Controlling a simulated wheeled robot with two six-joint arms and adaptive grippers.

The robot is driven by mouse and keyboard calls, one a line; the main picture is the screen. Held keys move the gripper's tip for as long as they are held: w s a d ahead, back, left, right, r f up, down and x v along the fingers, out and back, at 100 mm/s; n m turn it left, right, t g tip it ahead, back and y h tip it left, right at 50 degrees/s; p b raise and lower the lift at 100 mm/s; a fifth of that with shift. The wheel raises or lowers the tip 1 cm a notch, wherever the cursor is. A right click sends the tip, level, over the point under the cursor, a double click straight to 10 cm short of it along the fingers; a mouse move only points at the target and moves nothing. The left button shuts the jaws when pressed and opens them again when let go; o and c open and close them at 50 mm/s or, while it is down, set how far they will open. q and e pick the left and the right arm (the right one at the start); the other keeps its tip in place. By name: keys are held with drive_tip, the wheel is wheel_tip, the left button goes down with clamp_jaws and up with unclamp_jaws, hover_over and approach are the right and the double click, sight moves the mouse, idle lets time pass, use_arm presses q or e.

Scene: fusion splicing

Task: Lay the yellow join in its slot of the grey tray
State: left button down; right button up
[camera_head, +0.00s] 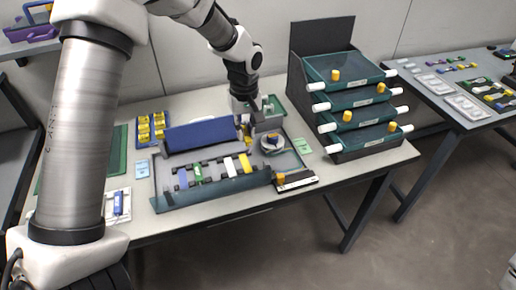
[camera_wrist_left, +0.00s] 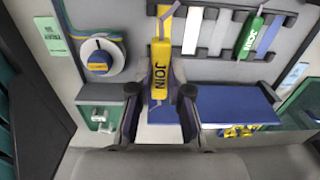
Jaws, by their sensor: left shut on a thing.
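The yellow join (camera_wrist_left: 161,68), lettered JOIN, is between the fingers of my left gripper (camera_wrist_left: 160,112) in the left wrist view. The gripper is shut on it. In the head view my left gripper (camera_head: 246,112) is over the back of the grey tray (camera_head: 222,194), and a bit of the yellow join (camera_head: 247,129) shows below it. A yellow strip (camera_head: 245,163) shows in the tray's row of slots, in front of the gripper. A green join (camera_wrist_left: 250,36) lies in another slot. I cannot tell how high the yellow join is above the tray. My right gripper is not in view.
A blue panel (camera_head: 203,134) stands behind the slots, close to the gripper. A round white spool (camera_head: 272,143) sits to the right. Dark stacked trays (camera_head: 345,99) rise at the back right. Yellow pieces (camera_head: 151,127) lie in a blue holder at the left.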

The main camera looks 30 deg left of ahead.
use_arm(q)
hover_over(245, 164)
wheel_tip(245, 164, down, 4)
drive_tip(key=shift+s+f, duration=0.15)
drive_tip(key=shift+f, duration=0.1)
drive_tip(key=f, duration=0.5)
drive_tip(key=shift+w, duration=0.35)
drive_tip(key=shift+s+r, duration=0.15)
drive_tip(key=c, duration=1.1)
unclamp_jaws()
drive_tip(key=shift+f, duration=0.2)
wheel_tip(245, 164, up, 12)
drive_tip(key=shift+d+r, duration=0.1)
drive_tip(key=shift+r, duration=0.15)
